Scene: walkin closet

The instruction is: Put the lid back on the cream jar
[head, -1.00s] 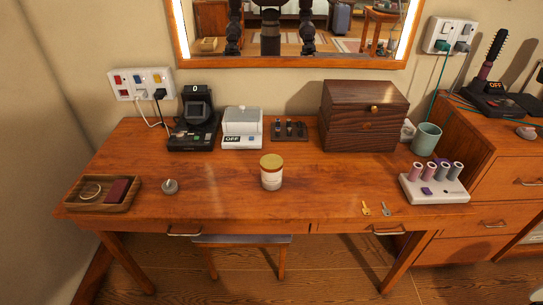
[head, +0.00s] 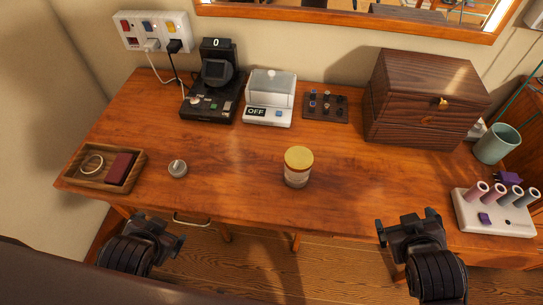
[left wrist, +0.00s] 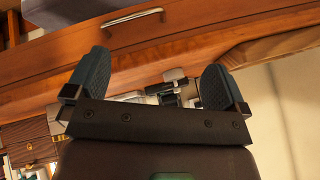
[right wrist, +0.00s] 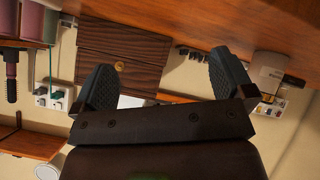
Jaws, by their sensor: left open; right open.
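A pale jar with a label and a gold top (head: 298,168) stands upright near the middle of the desk. I cannot tell whether its gold top is a lid. A small round grey piece with a raised knob (head: 178,169) lies left of it, near the front edge; I cannot tell what it is. My left gripper (head: 160,228) is open and empty in front of the desk's left part. My right gripper (head: 407,222) is open and empty at the front edge, right of the jar. The jar also shows in the right wrist view (right wrist: 270,68).
A wooden tray (head: 134,179) holds a ring and a dark red item at left. A black device (head: 210,95), a scale (head: 268,112), a dark rack (head: 325,107) and a wooden box (head: 420,100) line the back. A roller stand (head: 490,220) is at right. Desk around the jar is clear.

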